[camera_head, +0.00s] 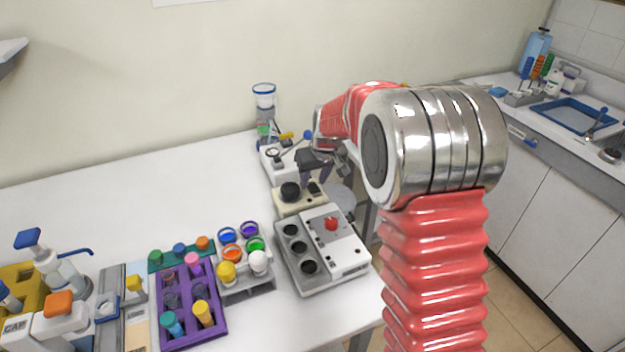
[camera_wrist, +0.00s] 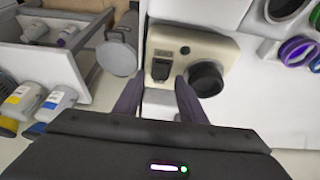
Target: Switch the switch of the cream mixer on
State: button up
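The cream mixer (camera_head: 291,208) stands on the white table near its right edge, with a round black top piece and a small dark switch. In the wrist view, the cream mixer (camera_wrist: 215,48) lies just beyond my fingertips. Its black rocker switch (camera_wrist: 161,69) shows ahead of the gap between my fingers, and the round black piece (camera_wrist: 206,79) is right of it, close to the right finger. My gripper (camera_wrist: 157,88) is open and empty, its two dark fingers apart. In the head view, my gripper (camera_head: 316,172) is over the mixer's right part; contact cannot be told.
A grey-white device (camera_head: 345,262) with a red knob and black wells stands in front of the mixer. A white instrument (camera_head: 277,170) stands behind it. A purple rack (camera_head: 204,325) and a grey rack (camera_head: 254,284) of coloured caps are at the left. The table's left back is clear.

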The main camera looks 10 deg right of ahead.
jog(key=shift+f, duration=0.15)
grip_shut()
dwell(0.4)
